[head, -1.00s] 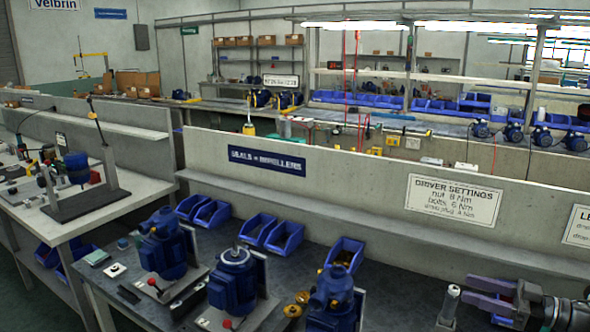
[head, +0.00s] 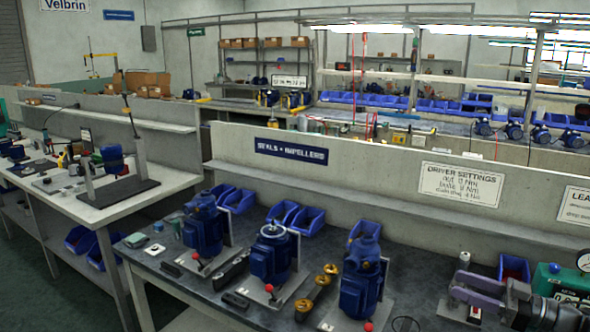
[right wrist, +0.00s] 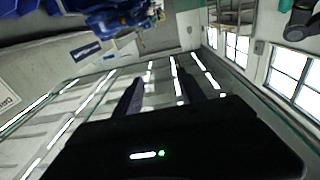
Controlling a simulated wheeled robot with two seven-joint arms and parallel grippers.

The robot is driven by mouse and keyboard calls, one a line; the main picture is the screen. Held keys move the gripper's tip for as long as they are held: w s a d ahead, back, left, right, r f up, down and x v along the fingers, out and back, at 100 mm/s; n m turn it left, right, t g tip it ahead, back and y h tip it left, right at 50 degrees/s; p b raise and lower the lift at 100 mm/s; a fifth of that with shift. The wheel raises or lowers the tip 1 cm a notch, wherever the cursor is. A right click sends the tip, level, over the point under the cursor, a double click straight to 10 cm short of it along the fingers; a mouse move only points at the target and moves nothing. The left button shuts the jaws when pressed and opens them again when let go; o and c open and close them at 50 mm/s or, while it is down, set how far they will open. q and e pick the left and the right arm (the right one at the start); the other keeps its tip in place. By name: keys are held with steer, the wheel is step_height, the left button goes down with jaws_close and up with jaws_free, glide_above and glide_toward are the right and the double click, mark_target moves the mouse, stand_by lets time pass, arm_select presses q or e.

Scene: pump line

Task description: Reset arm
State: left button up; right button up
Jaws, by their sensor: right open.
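My right gripper (head: 460,287) comes in at the lower right of the head view, with its purple-grey fingers pointing left. It is open and nothing shows between its fingers. It is beside a grey upright post (head: 460,273) on the workbench (head: 215,281). In the right wrist view, the two dark fingers (right wrist: 155,94) stand apart against the ceiling and its lights, with nothing between them. My left gripper is not in view.
Three blue pumps stand on the bench: left (head: 203,226), middle (head: 271,254) and right (head: 361,280). Brass parts (head: 318,293) lie between the last two. Blue bins (head: 300,218) line the low wall. A green case (head: 562,284) stands close behind the gripper.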

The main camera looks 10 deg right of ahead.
steer(key=w+a+f+m+t+h+b, duration=0.1)
steer(key=w+a+f+m+t, duration=0.1)
steer(key=w+a+f+m, duration=0.35)
steer(key=w+a+f+m+t+h+b, duration=0.1)
steer(key=w+a+f+m+t, duration=0.15)
steer(key=w+a, duration=0.5)
steer(key=s+a+f+m+g+h+b, duration=0.1)
steer(key=s+a+f+m+g+h, duration=0.2)
steer(key=a+f, duration=1.15)
steer(key=s+a+f+g+h, duration=0.1)
steer(key=s+a+f+g, duration=0.15)
steer(key=s+f, duration=0.35)
steer(key=s+a+f+m+g+h+b, duration=0.1)
steer(key=s+a+f+g, duration=0.1)
steer(key=s+a+f, duration=0.4)
steer(key=s+a+f+g+h, duration=0.15)
steer(key=s+f, duration=0.25)
steer(key=f, duration=0.4)
steer(key=s+f+g, duration=0.3)
steer(key=s, duration=0.7)
steer(key=s+f+g+h+b, duration=0.1)
steer(key=s+f+g, duration=0.2)
steer(key=s, duration=0.7)
steer(key=shift+s+d+f+g, duration=0.15)
steer(key=shift+s+f+g, duration=0.1)
steer(key=shift+g, duration=0.2)
steer(key=shift+h, duration=0.25)
